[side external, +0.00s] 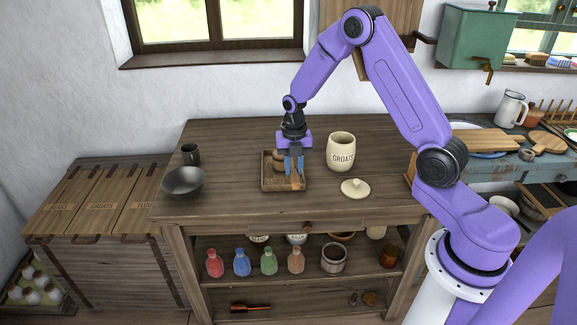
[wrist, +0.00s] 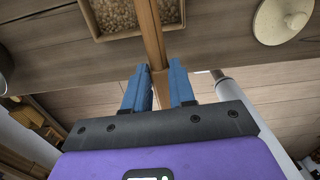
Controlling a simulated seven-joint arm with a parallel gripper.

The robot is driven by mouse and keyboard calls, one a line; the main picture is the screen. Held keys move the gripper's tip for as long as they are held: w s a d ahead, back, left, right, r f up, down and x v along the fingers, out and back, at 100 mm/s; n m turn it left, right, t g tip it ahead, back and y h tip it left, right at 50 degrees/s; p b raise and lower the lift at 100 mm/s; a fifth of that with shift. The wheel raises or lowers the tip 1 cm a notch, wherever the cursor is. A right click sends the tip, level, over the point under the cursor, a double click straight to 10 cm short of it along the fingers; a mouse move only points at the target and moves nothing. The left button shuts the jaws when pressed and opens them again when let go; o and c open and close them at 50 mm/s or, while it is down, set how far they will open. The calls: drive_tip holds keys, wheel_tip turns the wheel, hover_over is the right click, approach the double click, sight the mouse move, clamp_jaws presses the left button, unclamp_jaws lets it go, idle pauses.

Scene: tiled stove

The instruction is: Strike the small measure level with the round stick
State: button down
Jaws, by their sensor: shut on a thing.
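My gripper (side external: 294,170) is shut on the round stick (side external: 295,182), a brown wooden rod that hangs down from the blue fingers over the wooden tray (side external: 270,187). In the wrist view the stick (wrist: 152,35) runs from between the fingertips (wrist: 159,85) across the tray's near wall (wrist: 122,36), with grain showing on both sides of it.
A cream GROATS jar (side external: 341,150) stands right of the tray, with its lid (side external: 355,188) on the table in front. The tabletop between bowl and tray is clear.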

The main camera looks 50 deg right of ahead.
drive_tip(key=shift+s+d+r, duration=0.3)
drive_tip(key=shift+r, duration=0.5)
drive_tip(key=shift+s+d+r, duration=0.25)
drive_tip(key=shift+d+r, duration=0.05)
drive_tip(key=shift+r, duration=0.5)
drive_tip(key=shift+s+d+r, duration=0.3)
drive_tip(key=shift+r, duration=0.5)
